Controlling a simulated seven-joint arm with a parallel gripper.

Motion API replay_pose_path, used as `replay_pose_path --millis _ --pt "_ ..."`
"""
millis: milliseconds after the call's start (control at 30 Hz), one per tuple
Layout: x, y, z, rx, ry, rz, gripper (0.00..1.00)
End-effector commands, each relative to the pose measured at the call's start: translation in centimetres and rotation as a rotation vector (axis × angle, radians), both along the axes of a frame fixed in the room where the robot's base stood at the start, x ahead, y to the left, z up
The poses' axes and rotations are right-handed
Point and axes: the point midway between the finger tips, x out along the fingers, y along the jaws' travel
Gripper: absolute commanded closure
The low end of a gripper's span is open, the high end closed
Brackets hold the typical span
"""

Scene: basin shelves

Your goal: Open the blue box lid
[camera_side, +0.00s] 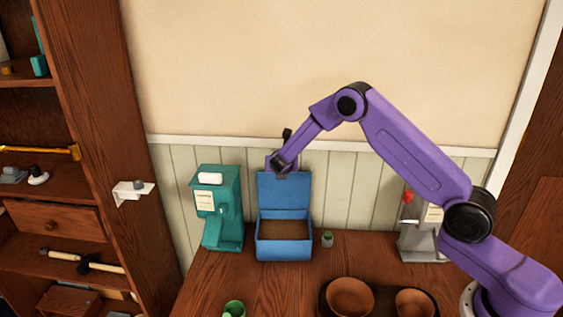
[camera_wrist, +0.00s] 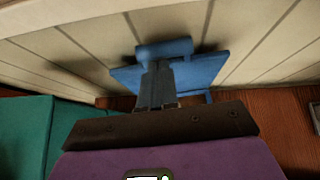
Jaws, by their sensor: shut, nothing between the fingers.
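The blue box (camera_side: 284,250) stands on the wooden table against the panelled wall. Its lid (camera_side: 284,192) is raised upright at the back, and the brown inside of the box shows from the front. My gripper (camera_side: 281,174) is at the top edge of the raised lid; whether it touches the lid is not clear. In the wrist view my gripper (camera_wrist: 158,75) is shut and empty, with the blue lid (camera_wrist: 205,70) just behind and around the fingertips. The fingertips are partly hard to tell from the blue behind them.
A teal dispenser (camera_side: 222,210) stands left of the box. A small green bottle (camera_side: 327,240) is close on its right. A grey machine (camera_side: 420,240) stands farther right, below my arm. Brown bowls (camera_side: 349,298) and a green cup (camera_side: 234,309) are at the front.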

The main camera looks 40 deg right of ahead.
Motion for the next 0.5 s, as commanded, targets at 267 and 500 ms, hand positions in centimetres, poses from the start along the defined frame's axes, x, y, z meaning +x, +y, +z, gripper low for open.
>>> replay_pose_path --millis 267,500 --pt "-3.3 3.0 2.5 0.001 -0.004 0.005 1.0" --pt "-5.6 4.9 5.6 0.001 -0.003 0.004 1.0"
